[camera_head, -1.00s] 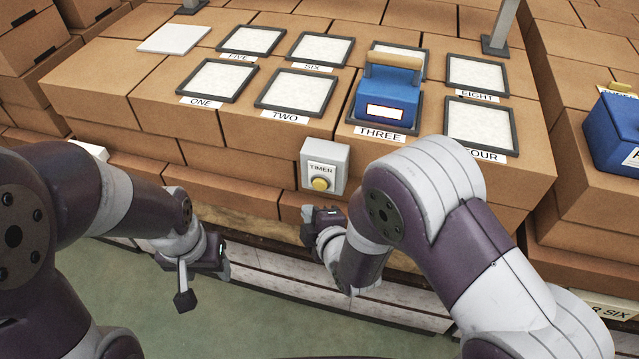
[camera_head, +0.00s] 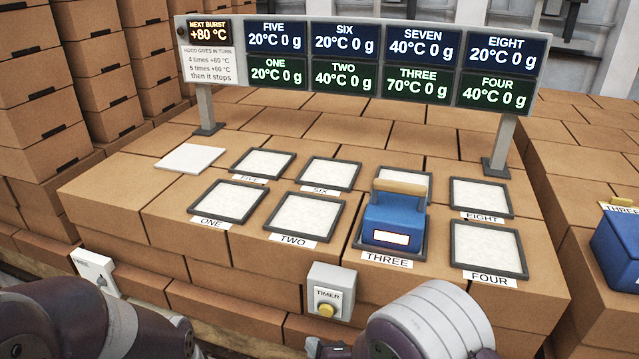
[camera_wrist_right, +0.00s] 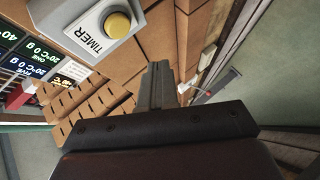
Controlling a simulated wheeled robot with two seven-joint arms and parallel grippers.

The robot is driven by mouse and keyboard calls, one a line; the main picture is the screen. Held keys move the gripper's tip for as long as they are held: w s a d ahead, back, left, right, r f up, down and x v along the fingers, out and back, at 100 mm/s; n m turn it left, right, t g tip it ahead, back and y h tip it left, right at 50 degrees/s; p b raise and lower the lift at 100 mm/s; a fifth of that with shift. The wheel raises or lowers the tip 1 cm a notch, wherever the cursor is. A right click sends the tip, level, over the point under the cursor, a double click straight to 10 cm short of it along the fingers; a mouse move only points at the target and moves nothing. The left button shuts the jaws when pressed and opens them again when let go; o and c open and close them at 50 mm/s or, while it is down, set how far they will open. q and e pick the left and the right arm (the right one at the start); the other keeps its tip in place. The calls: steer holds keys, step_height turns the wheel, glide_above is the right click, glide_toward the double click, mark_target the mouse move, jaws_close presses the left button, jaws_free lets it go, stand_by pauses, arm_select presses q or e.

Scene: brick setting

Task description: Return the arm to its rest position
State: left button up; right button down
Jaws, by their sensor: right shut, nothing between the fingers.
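My right arm (camera_head: 425,325) comes up from the bottom edge in the head view, in front of the stacked boxes, and only a dark bit of its gripper shows there, low beside the timer. In the right wrist view my right gripper (camera_wrist_right: 157,85) has its fingers together with nothing between them. The grey timer box with its yellow button (camera_head: 327,310) is close by, apart from the fingers. My left arm (camera_head: 90,325) shows at the bottom left; its gripper is below the picture.
A blue block with a wooden handle (camera_head: 394,221) stands on pad THREE. The other pads, such as TWO (camera_head: 304,216), look bare. A display board (camera_head: 360,62) stands behind on two posts. A white switch box (camera_head: 96,272) is at the left front. Another blue case (camera_head: 617,250) is at right.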

steer(key=s+d+f+m+g+h, duration=0.3)
steer(key=s+d+f+m+g, duration=0.25)
steer(key=s+m+g, duration=0.3)
steer(key=s+d+r+m+g+h, duration=0.1)
steer(key=s+d+r+m, duration=0.1)
steer(key=d+r+m, duration=0.3)
steer(key=s+d+r+m+g, duration=0.1)
steer(key=s+d+r+m, duration=0.1)
steer(key=d+r+m, duration=0.2)
steer(key=d+r, duration=0.1)
steer(key=d, duration=0.2)
steer(key=shift+s+d+r+m+h, duration=0.2)
steer(key=shift+s+d+m+h, duration=0.05)
steer(key=shift+d+m+h, duration=0.15)
steer(key=shift+s+d, duration=0.15)
stand_by(5.4)
